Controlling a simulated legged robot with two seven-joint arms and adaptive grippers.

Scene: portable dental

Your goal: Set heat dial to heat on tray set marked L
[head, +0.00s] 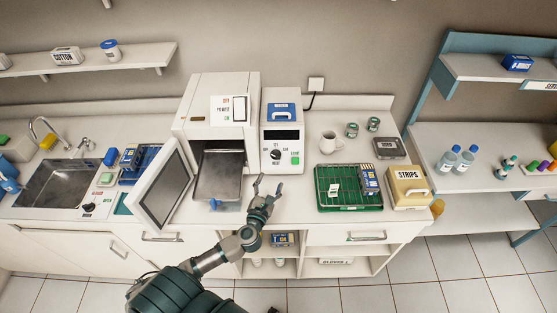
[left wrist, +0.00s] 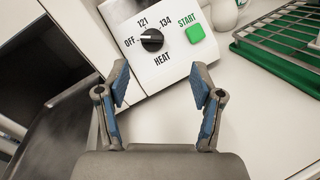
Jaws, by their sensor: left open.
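The heat dial (head: 275,155) is a round black knob on the white control unit to the right of the open sterilizer (head: 215,100). In the left wrist view the dial (left wrist: 151,40) sits among the words OFF, 121, 134 and HEAT. I cannot tell for sure where its pointer stands. A green START button (left wrist: 195,33) is to its right. My left gripper (head: 268,184) is open and empty, below and in front of the panel, apart from the dial. In the left wrist view its fingers (left wrist: 160,86) spread below the dial. No L mark is readable.
The sterilizer door (head: 165,186) stands open left of my left gripper. A metal tray (head: 220,176) lies in the chamber opening. A green tray with a rack (head: 345,203) and a STRIPS box (head: 408,188) stand to the right. The counter between panel and green tray is clear.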

